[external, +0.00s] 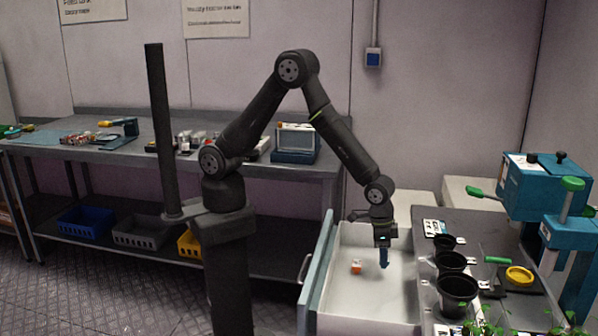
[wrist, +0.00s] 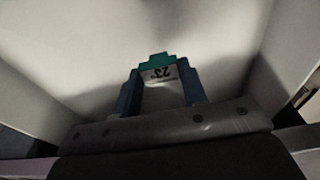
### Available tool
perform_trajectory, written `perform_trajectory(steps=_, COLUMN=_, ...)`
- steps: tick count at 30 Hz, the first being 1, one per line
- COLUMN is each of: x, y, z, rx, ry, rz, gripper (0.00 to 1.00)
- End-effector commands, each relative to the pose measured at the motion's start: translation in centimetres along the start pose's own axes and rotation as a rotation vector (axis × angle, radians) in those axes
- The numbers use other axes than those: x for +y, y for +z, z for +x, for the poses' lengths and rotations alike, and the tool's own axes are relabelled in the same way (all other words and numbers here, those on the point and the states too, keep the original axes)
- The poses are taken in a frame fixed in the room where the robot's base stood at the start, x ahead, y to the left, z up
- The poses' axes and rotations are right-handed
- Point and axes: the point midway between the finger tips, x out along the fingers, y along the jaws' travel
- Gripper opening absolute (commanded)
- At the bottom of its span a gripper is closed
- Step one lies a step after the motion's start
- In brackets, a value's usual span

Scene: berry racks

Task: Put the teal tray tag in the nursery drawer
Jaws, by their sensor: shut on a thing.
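The teal tray tag (wrist: 160,60) shows in the wrist view between my fingers, with a pale label printed "23" that appears upside down. My gripper (wrist: 161,84) is shut on it, a blue finger on either side. In the external view my gripper (external: 384,258) points down inside the open nursery drawer (external: 345,315), over its right part. The tag is too small to make out there. I cannot tell whether it touches the drawer floor. The drawer is white inside with a grey-teal front at the left.
A small orange and white item (external: 356,267) lies in the drawer left of my gripper. Several black pots (external: 457,290) stand on the counter just right of the drawer. A teal machine (external: 548,190) stands farther right. A grey workbench (external: 90,150) with tools is behind at the left.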

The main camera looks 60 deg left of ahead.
Motion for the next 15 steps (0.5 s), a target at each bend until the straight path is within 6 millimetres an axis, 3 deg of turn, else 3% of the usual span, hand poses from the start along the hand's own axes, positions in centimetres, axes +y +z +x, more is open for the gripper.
perform_trajectory(steps=5, x=-0.6, y=-0.3, z=0.9, rx=-0.001, ry=0.000, rz=-0.001, gripper=0.18)
perform_trajectory(steps=12, x=-0.5, y=0.2, z=4.0, rx=-0.001, ry=-0.001, rz=0.000, gripper=0.18)
perform_trajectory(steps=15, x=-0.5, y=0.2, z=4.5, rx=0.000, ry=0.000, rz=0.000, gripper=0.18)
